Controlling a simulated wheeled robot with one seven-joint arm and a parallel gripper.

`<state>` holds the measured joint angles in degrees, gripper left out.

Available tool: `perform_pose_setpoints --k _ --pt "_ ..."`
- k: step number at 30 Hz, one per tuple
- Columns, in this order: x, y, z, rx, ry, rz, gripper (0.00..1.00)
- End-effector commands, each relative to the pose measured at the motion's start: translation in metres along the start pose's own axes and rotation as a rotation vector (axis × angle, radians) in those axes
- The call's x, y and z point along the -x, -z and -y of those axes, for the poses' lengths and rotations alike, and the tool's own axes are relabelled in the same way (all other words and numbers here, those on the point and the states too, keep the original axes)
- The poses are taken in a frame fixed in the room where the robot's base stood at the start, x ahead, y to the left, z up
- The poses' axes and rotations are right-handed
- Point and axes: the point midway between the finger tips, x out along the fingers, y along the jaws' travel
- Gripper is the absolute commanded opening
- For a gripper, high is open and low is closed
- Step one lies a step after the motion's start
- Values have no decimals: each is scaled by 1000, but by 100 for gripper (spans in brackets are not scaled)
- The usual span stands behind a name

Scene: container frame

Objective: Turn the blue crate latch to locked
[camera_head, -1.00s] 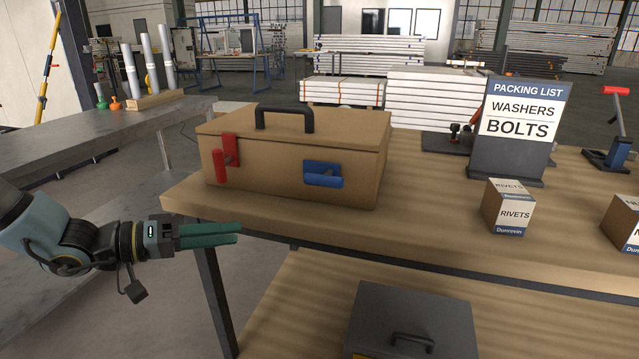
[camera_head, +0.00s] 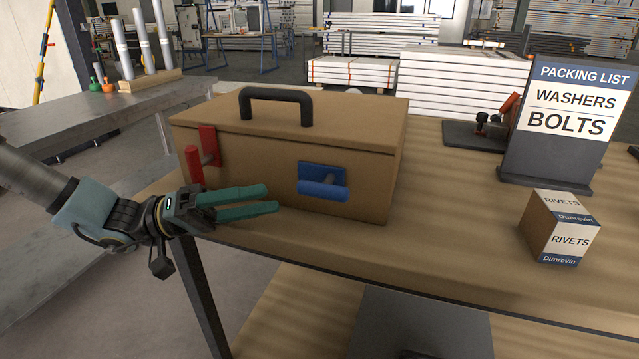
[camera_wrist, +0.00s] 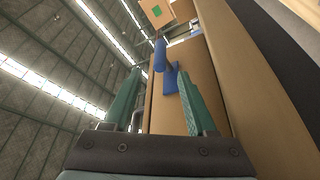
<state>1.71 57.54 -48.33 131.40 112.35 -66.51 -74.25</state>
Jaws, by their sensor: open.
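The tan crate (camera_head: 290,140) with a black top handle (camera_head: 276,96) stands closed on the wooden table. Its front has the blue crate latch (camera_head: 323,190), whose bar lies horizontal across the lower part of its blue plate. In the wrist view the blue latch (camera_wrist: 161,55) shows ahead, between and beyond the fingertips. A red latch (camera_head: 194,166) with an upright bar is at the crate's front left. My gripper (camera_head: 271,199), with green fingers, is open and empty, left of the blue latch in the picture and apart from it.
A rivets box (camera_head: 558,228) and a packing list sign (camera_head: 569,120) stand right of the crate. A dark clamp (camera_head: 482,130) is behind. A grey box (camera_head: 418,320) sits below the table. The tabletop between crate and rivets box is clear.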

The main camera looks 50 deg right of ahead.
Motion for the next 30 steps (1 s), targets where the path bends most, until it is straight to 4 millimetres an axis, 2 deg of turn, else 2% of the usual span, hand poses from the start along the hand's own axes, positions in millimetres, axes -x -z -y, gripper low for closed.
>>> perform_pose_setpoints --k 9,15,21,28,30 --pt "-59 0 -1 2 -2 1 57" --pt "-86 0 -1 0 0 0 57" --pt "-95 0 0 0 2 -1 57" --pt "-96 0 0 -1 3 -1 57" --pt "-95 0 0 0 3 -1 49"
